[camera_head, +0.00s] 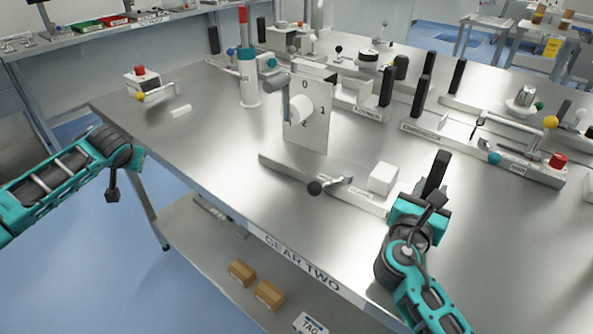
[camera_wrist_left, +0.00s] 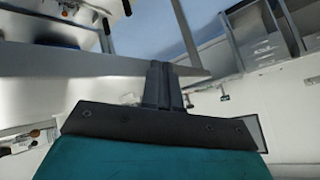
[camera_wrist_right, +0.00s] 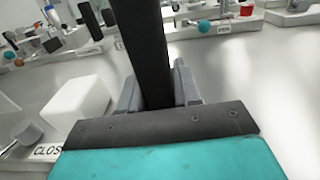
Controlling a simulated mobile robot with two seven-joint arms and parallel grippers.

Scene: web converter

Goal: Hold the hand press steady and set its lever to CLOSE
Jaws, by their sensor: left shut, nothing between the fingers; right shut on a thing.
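The hand press is a long low grey base (camera_head: 285,168) near the table's front edge, with a white block (camera_head: 383,178) and a label. Its lever (camera_head: 338,181) ends in a black ball (camera_head: 315,187) that points left, toward the front edge. A black upright handle (camera_head: 437,168) stands at its right end. My right gripper (camera_head: 432,196) is shut on this handle, which also shows between its fingers in the right wrist view (camera_wrist_right: 145,50). A label starting "CLOS" (camera_wrist_right: 47,151) lies beside the white block there. My left gripper (camera_head: 112,190) is shut and empty, off the table's left side.
A white panel (camera_head: 308,125) with numbers and a knob stands behind the press. A red-topped post (camera_head: 248,80) and a red-button box (camera_head: 142,80) stand farther left. Other lever fixtures (camera_head: 480,145) fill the back and right. The table's front left (camera_head: 215,150) is clear.

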